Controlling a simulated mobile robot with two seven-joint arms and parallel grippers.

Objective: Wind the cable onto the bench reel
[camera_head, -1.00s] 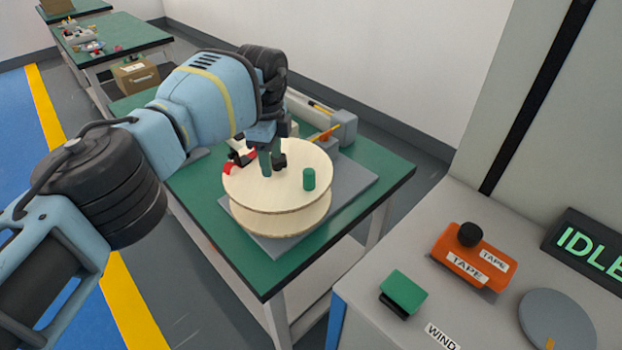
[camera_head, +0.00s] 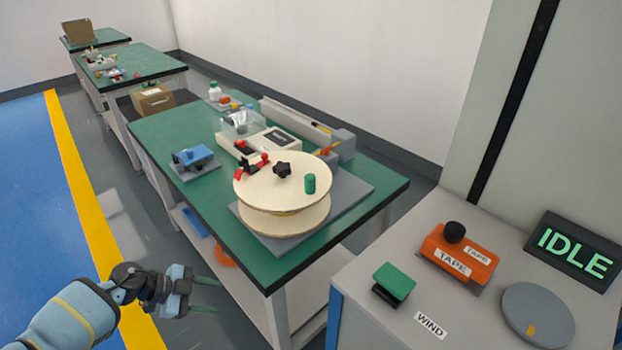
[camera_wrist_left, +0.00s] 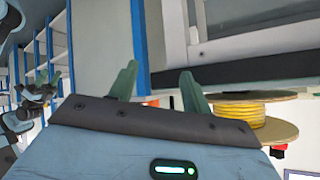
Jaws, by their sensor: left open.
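The bench reel (camera_head: 255,195) has two pale wooden flanges, a black knob (camera_head: 282,170) at its centre and an upright green handle (camera_head: 310,183). My left gripper (camera_head: 217,295) is open and empty, low in front of the bench and left of the reel, touching nothing. Its fingers also show apart in the left wrist view (camera_wrist_left: 160,88). There, yellow cable (camera_wrist_left: 240,113) is coiled on a wooden-flanged reel, right of the fingers and beyond them.
The green bench (camera_head: 170,130) bears a blue fixture (camera_head: 194,158), a cream device (camera_head: 275,142) and a red clamp (camera_head: 262,159). A console at right has a green WIND button (camera_head: 394,280), an orange TAPE unit (camera_head: 460,255), a grey dial (camera_head: 538,315) and an IDLE display (camera_head: 573,248). Floor left is clear.

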